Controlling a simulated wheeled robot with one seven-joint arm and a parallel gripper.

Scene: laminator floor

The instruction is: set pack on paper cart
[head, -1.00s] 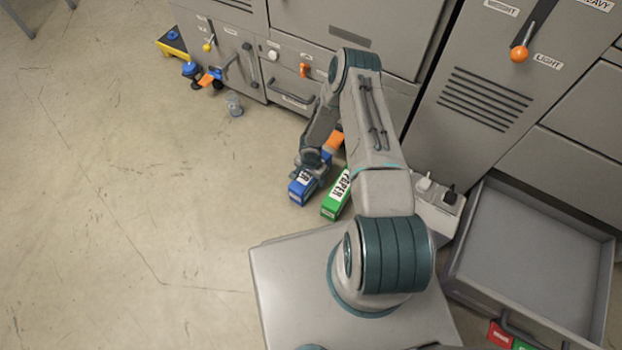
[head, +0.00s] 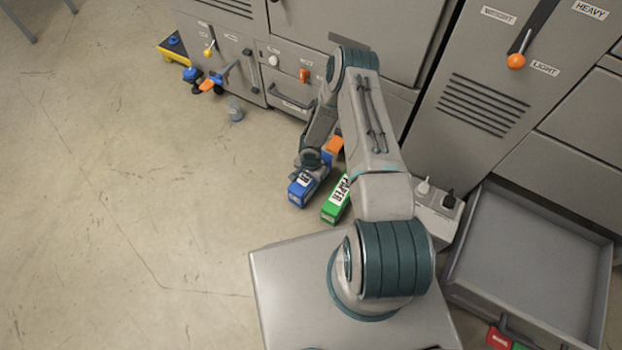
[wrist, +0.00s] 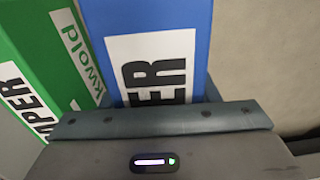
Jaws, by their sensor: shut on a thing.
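A blue paper pack (head: 299,193) with a white label stands on the floor, or very close to it, left of my base. My gripper (head: 310,170) is shut on the blue pack from above. In the wrist view the blue pack (wrist: 150,20) fills the space ahead of the jaw, part of its label hidden. A green paper pack (head: 336,206) stands close on its right and also shows in the wrist view (wrist: 50,40). A low yellow and dark platform (head: 172,48) sits at the far left by the machine; I cannot tell if it is the paper cart.
An orange item (head: 334,145) is behind the packs, partly hidden by my arm. An open grey drawer (head: 530,250) juts out at right, with a red box (head: 499,338) near its front. A small grey cup (head: 235,109) stands by the machine. The left floor is clear.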

